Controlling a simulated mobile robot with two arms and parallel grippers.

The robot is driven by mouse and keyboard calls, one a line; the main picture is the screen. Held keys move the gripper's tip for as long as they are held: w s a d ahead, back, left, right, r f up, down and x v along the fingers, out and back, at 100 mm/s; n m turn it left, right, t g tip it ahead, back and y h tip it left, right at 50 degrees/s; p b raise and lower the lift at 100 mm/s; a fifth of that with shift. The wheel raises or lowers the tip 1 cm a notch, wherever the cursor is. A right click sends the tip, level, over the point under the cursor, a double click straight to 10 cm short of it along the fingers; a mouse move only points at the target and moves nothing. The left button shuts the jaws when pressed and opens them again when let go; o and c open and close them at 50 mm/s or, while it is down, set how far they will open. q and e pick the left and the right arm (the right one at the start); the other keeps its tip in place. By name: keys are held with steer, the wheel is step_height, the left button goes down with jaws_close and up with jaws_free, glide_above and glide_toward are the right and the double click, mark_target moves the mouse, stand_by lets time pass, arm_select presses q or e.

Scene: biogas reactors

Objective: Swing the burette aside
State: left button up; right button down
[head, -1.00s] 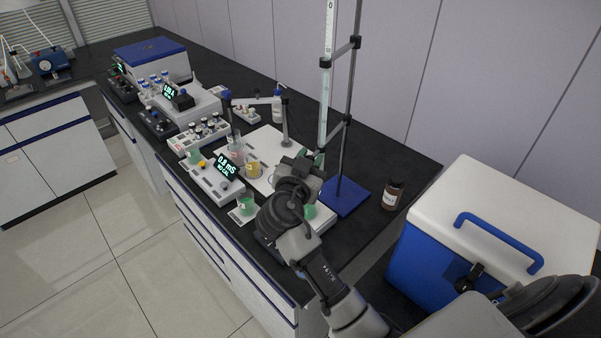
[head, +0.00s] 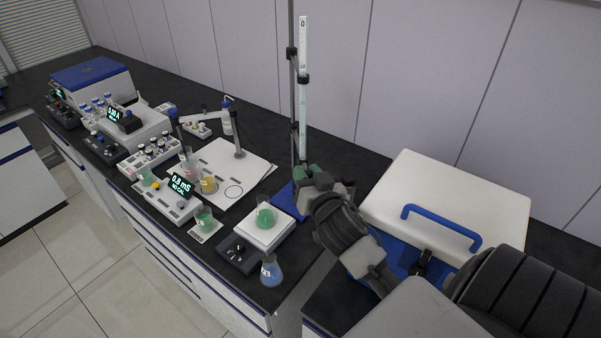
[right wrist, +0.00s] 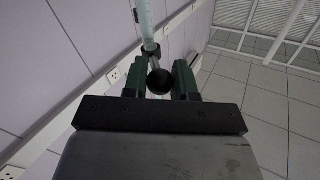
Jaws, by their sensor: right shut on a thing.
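The burette (head: 304,90) is a tall, clear graduated tube, held upright by black clamps on a thin stand rod (head: 292,60) with a blue base (head: 287,197). In the head view the tube stands just right of the rod. My right gripper (head: 309,174) is at its lower end, shut on it. In the right wrist view a round black knob (right wrist: 160,82) sits between the green fingers of the gripper (right wrist: 158,72), with the tube (right wrist: 146,20) beyond. The burette's tip is hidden. A flask of green liquid (head: 265,217) stands on the white-topped stirrer (head: 283,234), left of the gripper. My left gripper is out of view.
A flask of blue liquid (head: 272,272) stands near the bench's front edge. A white plate (head: 219,158) with an upright post and several small vessels lie to the left. A blue cool box with a white lid (head: 470,190) is close on the right, behind my arm.

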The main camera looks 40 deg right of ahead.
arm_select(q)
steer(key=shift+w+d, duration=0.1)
arm_select(e)
steer(key=shift+d+r, duration=0.1)
steer(key=c, duration=1)
jaws_free()
steer(key=shift+c, duration=0.2)
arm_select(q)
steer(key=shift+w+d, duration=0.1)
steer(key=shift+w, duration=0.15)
arm_select(e)
steer(key=shift+o, duration=0.7)
steer(key=shift+w, duration=0.1)
steer(key=shift+s+f, duration=0.2)
steer(key=shift+s, duration=0.15)
arm_select(q)
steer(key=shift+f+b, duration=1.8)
steer(key=shift+b, duration=0.05)
arm_select(e)
steer(key=v, duration=1)
steer(key=shift+r, duration=0.1)
